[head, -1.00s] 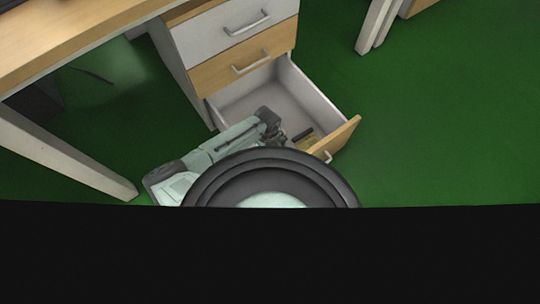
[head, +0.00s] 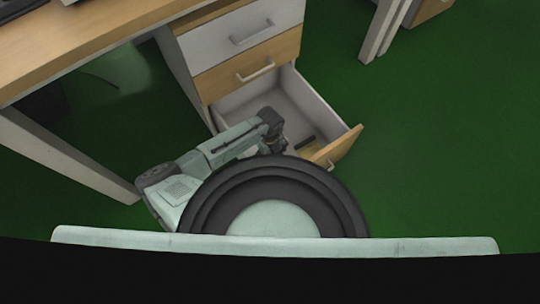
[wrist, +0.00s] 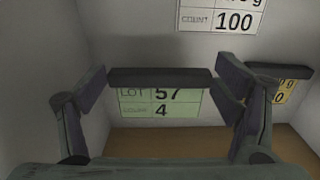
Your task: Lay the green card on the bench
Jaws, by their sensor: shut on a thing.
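The green card (wrist: 180,108), printed LOT 57 and COUNT 4, shows in the wrist view below a dark bar (wrist: 160,77) along its top edge. My gripper (wrist: 160,80) has its fingers at the two ends of this bar and is shut on the card. In the head view my gripper (head: 276,148) is inside the open bottom drawer (head: 290,98), partly hidden by my arm; the green card cannot be made out there. The bench (head: 100,45) is the wooden top at the upper left, above the drawers.
A white card (wrist: 222,18) marked COUNT 100 and a yellow card (wrist: 284,90) with a dark bar lie close by in the drawer. The drawer's wooden front (head: 345,145) and pale walls surround my gripper. Open green floor (head: 450,130) lies to the right.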

